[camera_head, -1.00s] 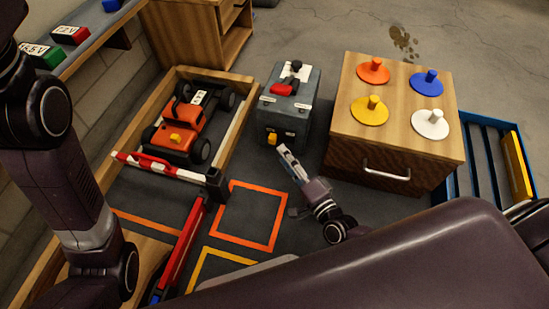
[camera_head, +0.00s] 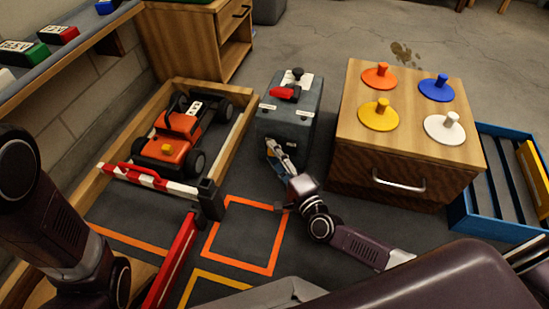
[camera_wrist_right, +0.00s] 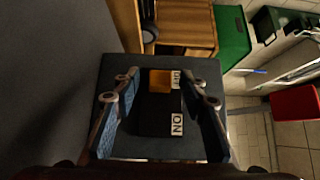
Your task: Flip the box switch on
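The grey switch box (camera_head: 288,125) stands on the dark floor mat in the head view, with a red lever (camera_head: 285,93) and a black knob on top. In the right wrist view its front carries an orange switch (camera_wrist_right: 160,81) on a black plate, with an OFF label (camera_wrist_right: 176,76) and an ON label (camera_wrist_right: 177,125). The switch is at the OFF end. My right gripper (camera_head: 277,147) is at the box front. In the wrist view its fingers (camera_wrist_right: 160,92) are open, one either side of the plate; contact cannot be told. My left arm shows, but its gripper does not.
A wooden cabinet (camera_head: 370,168) with several coloured knobbed discs stands close right of the box. An orange car (camera_head: 176,140) sits in a wooden frame to the left, behind a red-and-white barrier (camera_head: 150,180). A blue crate (camera_head: 465,212) is at far right.

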